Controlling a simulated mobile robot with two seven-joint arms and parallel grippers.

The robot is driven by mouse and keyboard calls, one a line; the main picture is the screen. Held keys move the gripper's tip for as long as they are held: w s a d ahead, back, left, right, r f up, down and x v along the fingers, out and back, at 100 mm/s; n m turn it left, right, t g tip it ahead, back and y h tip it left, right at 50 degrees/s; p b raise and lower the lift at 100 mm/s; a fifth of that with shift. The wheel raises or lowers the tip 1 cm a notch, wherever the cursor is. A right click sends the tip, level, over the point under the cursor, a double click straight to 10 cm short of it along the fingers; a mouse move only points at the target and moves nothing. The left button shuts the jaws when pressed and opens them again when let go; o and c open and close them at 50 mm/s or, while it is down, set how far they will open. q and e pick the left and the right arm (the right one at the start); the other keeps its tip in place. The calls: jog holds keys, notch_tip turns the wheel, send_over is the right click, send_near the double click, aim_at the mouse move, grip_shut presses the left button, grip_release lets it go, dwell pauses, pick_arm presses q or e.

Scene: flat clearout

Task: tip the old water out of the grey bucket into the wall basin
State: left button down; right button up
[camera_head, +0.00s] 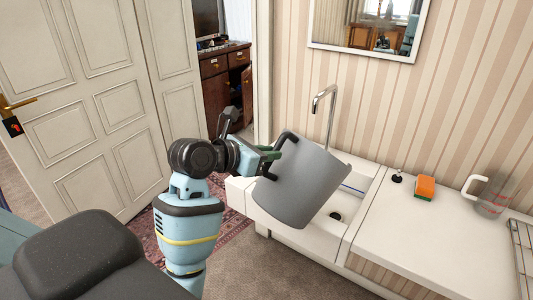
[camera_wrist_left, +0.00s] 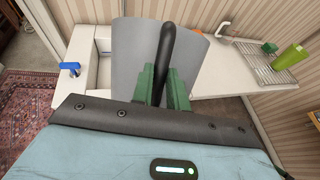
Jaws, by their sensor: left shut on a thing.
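The grey bucket (camera_head: 298,182) is tilted over the white wall basin (camera_head: 340,231), its upper end leaning to the right. It hides part of the basin. My left gripper (camera_head: 270,155) is shut on the bucket's dark handle on its left side. In the left wrist view the green fingers of my left gripper (camera_wrist_left: 163,88) close around the black handle (camera_wrist_left: 165,50), with the grey bucket (camera_wrist_left: 130,50) behind it. The bucket's inside and any water in it are hidden. A dark drain shows in the basin floor. My right gripper is not in view.
A metal tap (camera_head: 331,100) rises behind the bucket. On the counter right of the basin are an orange and green sponge (camera_head: 425,187), a clear jug (camera_head: 492,203) and a wire rack (camera_head: 522,245). A mirror (camera_head: 370,28) hangs above. A panelled door (camera_head: 80,90) stands at left.

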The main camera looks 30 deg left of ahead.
aim_at(279, 140)
pick_arm(q)
jog(key=shift+w+d+r+g, duration=0.2)
jog(key=shift+w+r+g, duration=0.35)
jog(key=shift+w, duration=0.25)
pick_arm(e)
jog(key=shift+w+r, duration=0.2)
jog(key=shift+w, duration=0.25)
pick_arm(q)
jog(key=shift+w+d+r, duration=0.1)
jog(key=shift+r, duration=0.05)
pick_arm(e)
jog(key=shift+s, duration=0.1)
pick_arm(q)
jog(key=shift+w+d+r+g+y, duration=0.15)
jog(key=shift+w+g, duration=0.2)
jog(key=shift+w, duration=0.1)
jog(key=shift+w+d+r+g+y, duration=0.15)
jog(key=shift+w+g, duration=0.15)
jog(key=shift+w, duration=0.15)
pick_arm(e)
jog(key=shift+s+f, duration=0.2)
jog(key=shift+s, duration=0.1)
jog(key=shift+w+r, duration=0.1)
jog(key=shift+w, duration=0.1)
